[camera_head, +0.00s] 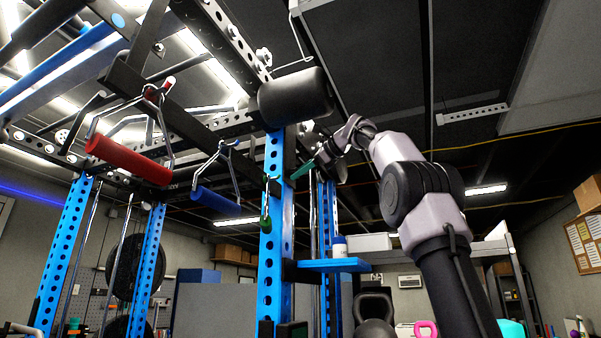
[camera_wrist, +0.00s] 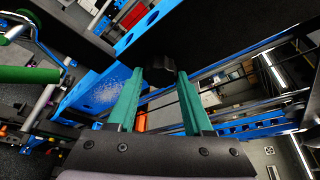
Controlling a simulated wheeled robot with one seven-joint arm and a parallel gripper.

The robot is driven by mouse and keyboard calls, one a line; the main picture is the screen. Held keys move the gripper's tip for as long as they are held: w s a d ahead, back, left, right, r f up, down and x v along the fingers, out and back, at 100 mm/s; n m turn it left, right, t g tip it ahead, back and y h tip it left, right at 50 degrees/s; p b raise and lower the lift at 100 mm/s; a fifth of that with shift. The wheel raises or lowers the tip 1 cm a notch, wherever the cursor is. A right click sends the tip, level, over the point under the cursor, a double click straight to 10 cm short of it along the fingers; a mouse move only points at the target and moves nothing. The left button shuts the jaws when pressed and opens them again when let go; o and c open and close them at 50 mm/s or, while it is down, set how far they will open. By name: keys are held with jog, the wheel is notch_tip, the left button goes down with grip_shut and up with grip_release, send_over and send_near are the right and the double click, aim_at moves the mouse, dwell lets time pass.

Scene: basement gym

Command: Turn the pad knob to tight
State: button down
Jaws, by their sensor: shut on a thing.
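The dark pad (camera_head: 295,97) is a thick black cylinder on the rack, near the top of the blue upright (camera_head: 276,200). My gripper (camera_head: 303,169) reaches in from the right, with its green fingers beside the upright just below the pad. In the wrist view my gripper (camera_wrist: 161,75) has its two teal fingers on either side of a small black knob (camera_wrist: 158,76), and is shut on it. The knob's face and any mark of how tight it is cannot be made out. In the head view the knob cannot be picked out.
A red handle (camera_head: 128,160) and a blue handle (camera_head: 216,201) hang from the rack to the left. A blue shelf (camera_head: 334,265) with a bottle (camera_head: 339,246) on it juts out below my gripper. Rack bars crowd the upper left.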

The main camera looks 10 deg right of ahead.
jog(key=shift+c, duration=1.5)
grip_release()
jog(key=s+d, duration=0.9)
jog(key=s, duration=0.2)
jog(key=shift+s+r, duration=0.35)
